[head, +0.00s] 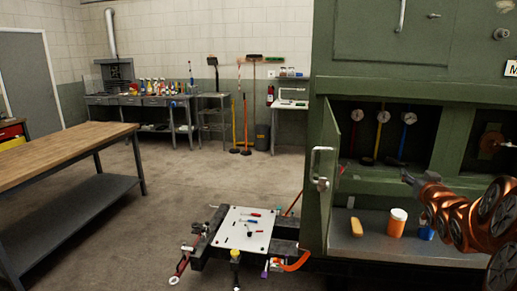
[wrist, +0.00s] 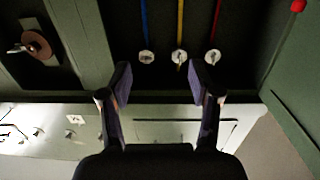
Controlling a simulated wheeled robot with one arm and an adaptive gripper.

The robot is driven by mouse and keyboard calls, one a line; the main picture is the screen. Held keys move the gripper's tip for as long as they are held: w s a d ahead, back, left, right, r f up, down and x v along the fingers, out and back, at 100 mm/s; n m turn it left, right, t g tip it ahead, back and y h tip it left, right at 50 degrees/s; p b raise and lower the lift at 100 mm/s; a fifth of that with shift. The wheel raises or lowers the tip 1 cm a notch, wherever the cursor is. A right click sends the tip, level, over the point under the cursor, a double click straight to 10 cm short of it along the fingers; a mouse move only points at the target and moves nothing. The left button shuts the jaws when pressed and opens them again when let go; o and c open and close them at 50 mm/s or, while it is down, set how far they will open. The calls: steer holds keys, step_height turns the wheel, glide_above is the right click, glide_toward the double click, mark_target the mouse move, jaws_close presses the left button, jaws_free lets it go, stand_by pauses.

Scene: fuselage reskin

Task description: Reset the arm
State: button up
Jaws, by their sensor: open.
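My arm reaches in from the right edge of the head view, with copper-coloured joints. My gripper (head: 408,178) shows there small and dark at the front of the open green cabinet. In the wrist view my gripper (wrist: 160,80) has its two dark fingers spread wide apart, with nothing between them. Beyond the fingertips, three round white-faced fittings (wrist: 179,56) sit in a row in the dark recess, with blue, yellow and red lines. They appear apart from the fingers.
The cabinet door (head: 331,180) stands open beside the recess. A yellow block (head: 356,227), an orange jar with a white lid (head: 397,222) and a blue item (head: 426,233) sit on the cabinet ledge. A wooden-topped table (head: 62,152) stands left.

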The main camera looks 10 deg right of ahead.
steer(key=s+a+f+g+y, duration=0.1)
steer(key=s+a+f+g, duration=0.25)
steer(key=a, duration=0.35)
steer(key=s+a+f+n+g+y, duration=0.1)
steer(key=s+a+f+g, duration=0.1)
steer(key=s+a+f, duration=0.35)
steer(key=s+a+f+g+y, duration=0.1)
steer(key=s+a+f+g, duration=0.15)
steer(key=a, duration=0.65)
steer(key=s+a+f+n+g+y, duration=0.1)
steer(key=s+a+g, duration=0.4)
steer(key=s, duration=1)
steer(key=s+a+f+n+g+y, duration=0.2)
steer(key=s+a+f+g, duration=0.2)
steer(key=s+a, duration=0.8)
steer(key=s+g, duration=0.1)
steer(key=s, duration=0.3)
steer(key=shift+f, duration=0.15)
